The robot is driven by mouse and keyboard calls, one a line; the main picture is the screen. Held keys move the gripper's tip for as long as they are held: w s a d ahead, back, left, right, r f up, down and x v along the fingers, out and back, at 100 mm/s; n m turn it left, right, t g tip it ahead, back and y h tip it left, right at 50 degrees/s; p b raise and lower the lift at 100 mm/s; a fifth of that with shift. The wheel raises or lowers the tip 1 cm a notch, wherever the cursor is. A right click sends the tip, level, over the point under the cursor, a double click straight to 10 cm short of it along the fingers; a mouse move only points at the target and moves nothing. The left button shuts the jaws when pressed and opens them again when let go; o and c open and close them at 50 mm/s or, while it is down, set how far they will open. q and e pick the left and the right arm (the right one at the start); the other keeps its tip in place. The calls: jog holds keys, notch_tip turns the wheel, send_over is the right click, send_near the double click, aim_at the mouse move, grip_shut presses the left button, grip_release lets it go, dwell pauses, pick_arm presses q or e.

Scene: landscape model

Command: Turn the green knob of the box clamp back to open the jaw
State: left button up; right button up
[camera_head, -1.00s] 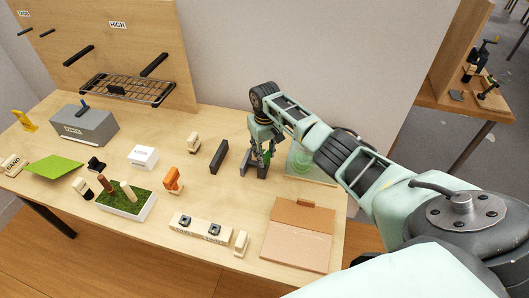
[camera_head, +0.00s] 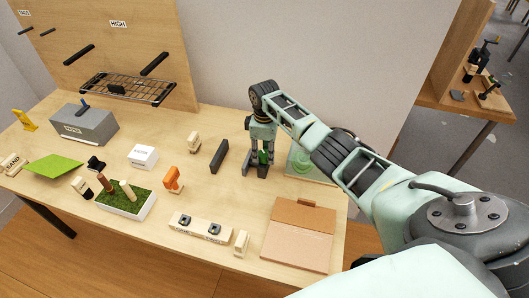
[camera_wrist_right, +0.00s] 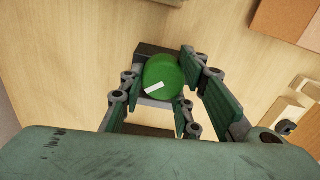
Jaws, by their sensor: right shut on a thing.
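My right gripper (camera_head: 256,165) points straight down at the right half of the table. In the right wrist view its fingers (camera_wrist_right: 160,80) are shut on the green knob (camera_wrist_right: 163,76), one on each side. The knob is round, with a white mark on its lower part. Under it lies the dark grey body of the box clamp (camera_wrist_right: 147,50), mostly hidden by the knob and fingers. In the head view the knob is a small green patch (camera_head: 263,157) between the fingers. The jaw opening cannot be made out. My left gripper is not in view.
A dark upright block (camera_head: 219,156) stands just left of my right gripper. A pale green panel (camera_head: 300,160) lies to its right, partly behind my arm. A brown and pink folder (camera_head: 298,240) lies in front. Bare table separates them.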

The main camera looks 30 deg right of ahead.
jog(key=n, duration=0.4)
jog(key=shift+d+b, duration=0.1)
jog(key=shift+b, duration=0.25)
jog(key=n, duration=0.4)
jog(key=shift+w+r+b, duration=0.1)
jog(key=shift+w+b, duration=0.05)
jog(key=shift+b, duration=0.15)
jog(key=n, duration=0.3)
jog(key=shift+n, duration=0.4)
jog(key=shift+w+a+r+n+b, duration=0.15)
jog(key=shift+n+b, duration=0.15)
jog(key=shift+n, duration=0.55)
jog(key=shift+a+n+b, duration=0.1)
jog(key=shift+n+b, duration=0.15)
jog(key=shift+n, duration=0.6)
jog(key=o, duration=0.9)
jog(key=shift+o, duration=0.9)
jog(key=shift+a, duration=0.1)
